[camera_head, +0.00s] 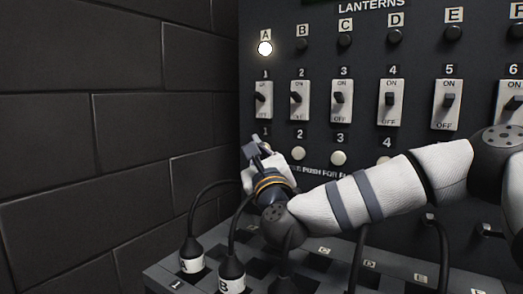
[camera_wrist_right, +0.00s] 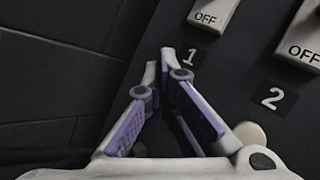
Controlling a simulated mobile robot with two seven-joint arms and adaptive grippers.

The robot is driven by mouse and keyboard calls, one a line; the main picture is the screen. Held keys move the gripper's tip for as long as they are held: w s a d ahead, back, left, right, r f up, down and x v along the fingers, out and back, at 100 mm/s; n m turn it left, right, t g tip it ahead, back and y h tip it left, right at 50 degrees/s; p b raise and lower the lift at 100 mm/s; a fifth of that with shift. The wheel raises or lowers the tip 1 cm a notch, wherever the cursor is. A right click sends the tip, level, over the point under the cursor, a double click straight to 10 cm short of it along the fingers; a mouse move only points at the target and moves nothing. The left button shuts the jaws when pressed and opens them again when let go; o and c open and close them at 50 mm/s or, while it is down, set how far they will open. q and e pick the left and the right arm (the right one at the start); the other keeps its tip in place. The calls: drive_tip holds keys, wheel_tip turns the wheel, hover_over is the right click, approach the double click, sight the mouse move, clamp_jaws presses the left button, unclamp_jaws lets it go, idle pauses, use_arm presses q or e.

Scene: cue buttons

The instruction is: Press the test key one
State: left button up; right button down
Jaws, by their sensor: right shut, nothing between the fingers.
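The round white test key one is hidden behind my right gripper in both views. Its number label 1 (camera_head: 265,133) shows just above the gripper in the head view, and also in the wrist view (camera_wrist_right: 190,58). My right gripper (camera_head: 253,146) is shut and empty, with its fingertips (camera_wrist_right: 161,62) close in front of the panel just below and beside that label. I cannot tell whether the fingertips touch the key. My left gripper is not in view.
The dark panel (camera_head: 420,55) carries toggle switches, such as switch 1 (camera_head: 263,99), and lamps; lamp A (camera_head: 265,48) glows white. Key two (camera_head: 299,153) is to the right. A brick wall (camera_head: 110,120) stands left. Black plugs, including plug B (camera_head: 231,272), stand on the ledge below.

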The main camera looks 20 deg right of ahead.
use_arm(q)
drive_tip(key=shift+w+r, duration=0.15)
use_arm(e)
drive_tip(key=shift+s+a, duration=0.4)
drive_tip(key=shift+a, duration=0.05)
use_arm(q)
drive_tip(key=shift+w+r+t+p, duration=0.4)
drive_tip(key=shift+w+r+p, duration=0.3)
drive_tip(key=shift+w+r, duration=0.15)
use_arm(e)
drive_tip(key=s+a, duration=0.3)
drive_tip(key=a, duration=0.1)
drive_tip(key=shift+s+a, duration=0.35)
